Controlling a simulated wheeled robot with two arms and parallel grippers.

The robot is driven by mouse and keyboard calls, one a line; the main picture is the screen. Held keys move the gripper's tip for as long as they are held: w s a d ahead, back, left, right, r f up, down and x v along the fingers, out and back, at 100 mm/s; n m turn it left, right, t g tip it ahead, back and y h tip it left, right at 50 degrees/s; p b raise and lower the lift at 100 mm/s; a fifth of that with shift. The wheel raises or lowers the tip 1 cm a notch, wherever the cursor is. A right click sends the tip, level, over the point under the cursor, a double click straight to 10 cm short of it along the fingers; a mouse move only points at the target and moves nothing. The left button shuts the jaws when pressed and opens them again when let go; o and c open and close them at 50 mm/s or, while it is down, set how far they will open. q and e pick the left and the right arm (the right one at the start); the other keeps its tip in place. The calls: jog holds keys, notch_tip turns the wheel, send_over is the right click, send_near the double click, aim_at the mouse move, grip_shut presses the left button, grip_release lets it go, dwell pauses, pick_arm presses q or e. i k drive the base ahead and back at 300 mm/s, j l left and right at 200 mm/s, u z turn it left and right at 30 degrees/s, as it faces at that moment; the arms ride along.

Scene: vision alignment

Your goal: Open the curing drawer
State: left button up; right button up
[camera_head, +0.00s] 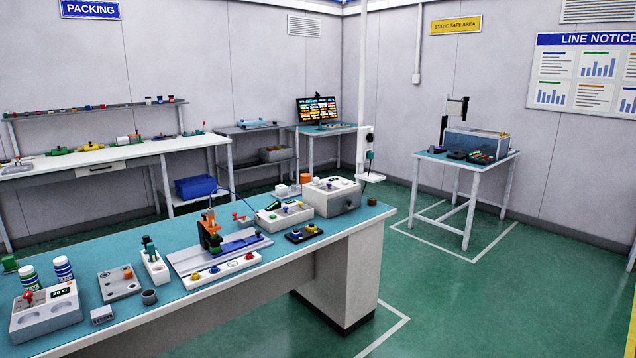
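A white box-shaped unit (322,187) stands at the far right end of the teal-topped bench. Its grey front panel (345,201) faces right and has a small dark knob; this looks like the curing drawer. The panel appears flush with the box, so the drawer looks shut. Controls sit on top of the unit. Neither of my grippers shows in the head view.
The teal bench (215,290) carries a white control box (284,213), a black button pad (304,233), an orange-clamped fixture (210,236) and other tools. Green floor (460,300) is clear to the right. A small table (467,157) stands at the back right.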

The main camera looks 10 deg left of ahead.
aim_at(342, 204)
jog(key=i+j+u, duration=0.1)
jog(key=i, duration=0.85)
jog(key=i+j, duration=0.25)
jog(key=i, duration=0.7)
jog(key=j+u, duration=0.05)
